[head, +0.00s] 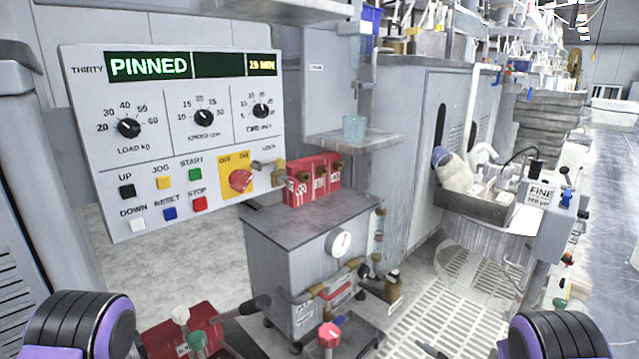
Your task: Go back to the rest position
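Parts of my two arms, black with purple, show at the bottom left and bottom right corners of the head view. Neither gripper shows; both are below or outside the picture, so I cannot see their fingers or anything in them. A control panel (185,140) stands at the left, its display (149,66) reading "PINNED". It has three black dials, several coloured buttons and a red rotary switch (241,180) on a yellow plate. No arm part is seen touching the panel.
A grey cabinet (310,235) with a gauge (341,242) stands ahead, red boxes (313,180) on top. A glass (354,129) sits on a shelf.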

